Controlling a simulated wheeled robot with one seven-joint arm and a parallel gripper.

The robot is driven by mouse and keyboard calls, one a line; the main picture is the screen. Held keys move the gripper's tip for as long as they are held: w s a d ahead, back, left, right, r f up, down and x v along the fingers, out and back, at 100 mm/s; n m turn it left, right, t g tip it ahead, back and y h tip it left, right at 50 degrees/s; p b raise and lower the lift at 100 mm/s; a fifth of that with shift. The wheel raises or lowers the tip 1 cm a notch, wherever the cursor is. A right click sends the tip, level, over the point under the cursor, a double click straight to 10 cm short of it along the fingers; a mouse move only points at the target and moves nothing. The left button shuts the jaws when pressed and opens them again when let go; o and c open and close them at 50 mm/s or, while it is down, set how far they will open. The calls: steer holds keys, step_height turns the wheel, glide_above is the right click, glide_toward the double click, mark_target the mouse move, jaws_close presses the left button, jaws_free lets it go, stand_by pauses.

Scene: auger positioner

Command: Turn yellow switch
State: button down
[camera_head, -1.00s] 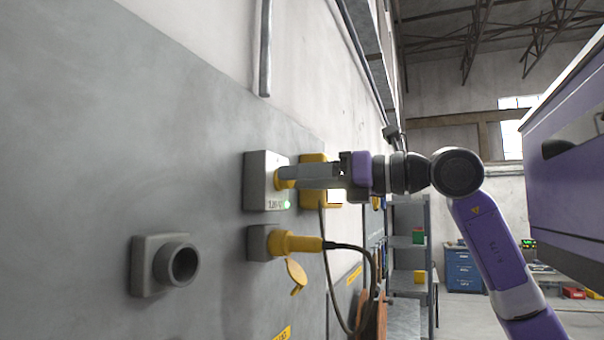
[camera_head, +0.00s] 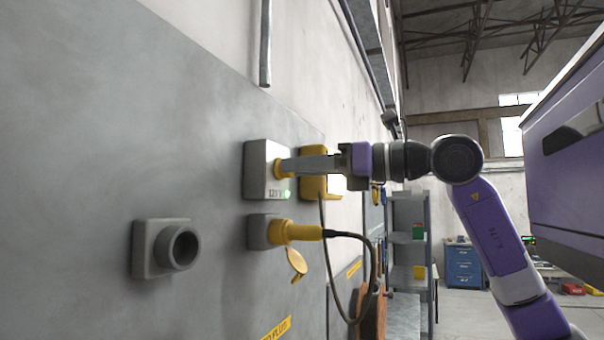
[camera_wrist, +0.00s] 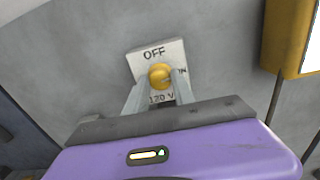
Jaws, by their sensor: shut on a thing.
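The yellow switch (camera_wrist: 160,75) is a round knob on a light grey box marked "OFF", "ON" and "120 V". The switch box (camera_head: 256,170) is fixed to the grey wall panel in the head view, with a small green light near its lower edge. My gripper (camera_head: 285,166) reaches in from the right, level with the knob. In the wrist view its two fingers (camera_wrist: 156,92) stand on either side of the knob and are shut on it. In the head view the fingers hide part of the knob.
A yellow plug (camera_head: 290,232) with a dark cable sits in a socket just below the switch box. An empty round socket (camera_head: 176,248) is at lower left. A yellow box (camera_head: 313,172) is mounted behind my gripper. Shelves (camera_head: 410,240) stand farther back.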

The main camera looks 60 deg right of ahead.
steer(key=n+b, duration=0.3)
steer(key=shift+f, duration=0.15)
steer(key=n+b, duration=0.2)
steer(key=n, duration=0.3)
steer(key=n+b, duration=0.2)
steer(key=n, duration=0.2)
steer(key=shift+a, duration=0.1)
steer(key=shift+n+b, duration=0.3)
steer(key=shift+n, duration=1.8)
steer(key=c, duration=1.1)
jaws_free()
steer(key=shift+o, duration=0.2)
steer(key=shift+h, duration=0.3)
